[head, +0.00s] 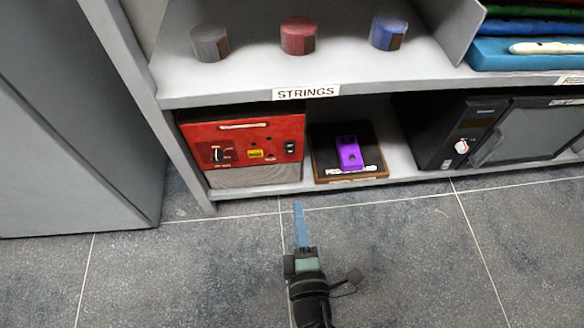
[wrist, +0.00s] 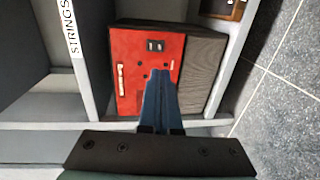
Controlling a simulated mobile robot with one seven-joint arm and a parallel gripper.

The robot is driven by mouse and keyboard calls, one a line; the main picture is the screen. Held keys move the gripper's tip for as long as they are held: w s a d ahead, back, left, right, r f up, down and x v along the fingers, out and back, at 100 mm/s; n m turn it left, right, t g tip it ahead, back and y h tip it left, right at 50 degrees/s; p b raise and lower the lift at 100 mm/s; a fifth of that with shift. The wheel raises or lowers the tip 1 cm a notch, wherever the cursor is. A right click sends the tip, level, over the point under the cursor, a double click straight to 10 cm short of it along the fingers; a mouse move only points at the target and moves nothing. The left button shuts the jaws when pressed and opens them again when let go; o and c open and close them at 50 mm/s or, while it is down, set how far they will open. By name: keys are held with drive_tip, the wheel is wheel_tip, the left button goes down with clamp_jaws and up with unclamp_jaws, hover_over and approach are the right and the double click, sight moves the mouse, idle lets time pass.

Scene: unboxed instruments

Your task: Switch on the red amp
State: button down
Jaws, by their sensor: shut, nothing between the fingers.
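The red amp (head: 245,135) sits in the lower left shelf bay, with a red panel above a grey grille. In the head view its panel has a dark knob or control at left, a yellow label in the middle and a small black switch (head: 290,147) at right. The amp (wrist: 130,69) also shows in the wrist view, turned sideways, with the black switch (wrist: 154,45) clear above the fingertips. My gripper (head: 299,206) is shut and empty, in front of and below the shelf. In the wrist view its blue fingers (wrist: 160,75) cover part of the panel. I cannot tell the switch's position.
A purple pedal (head: 348,153) lies on a dark board (head: 372,160) right of the amp. The upper shelf (head: 240,82) overhangs the bay; a grey cabinet (head: 70,120) is at left. The floor in front is clear.

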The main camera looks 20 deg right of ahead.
sight(290, 153)
drive_tip(key=shift+f, duration=0.15)
drive_tip(key=b+x, duration=0.1)
drive_tip(key=x, duration=1.3)
drive_tip(key=shift+b, duration=0.35)
drive_tip(key=shift+d, duration=0.15)
drive_tip(key=shift+a+f, duration=0.1)
drive_tip(key=shift+a, duration=0.1)
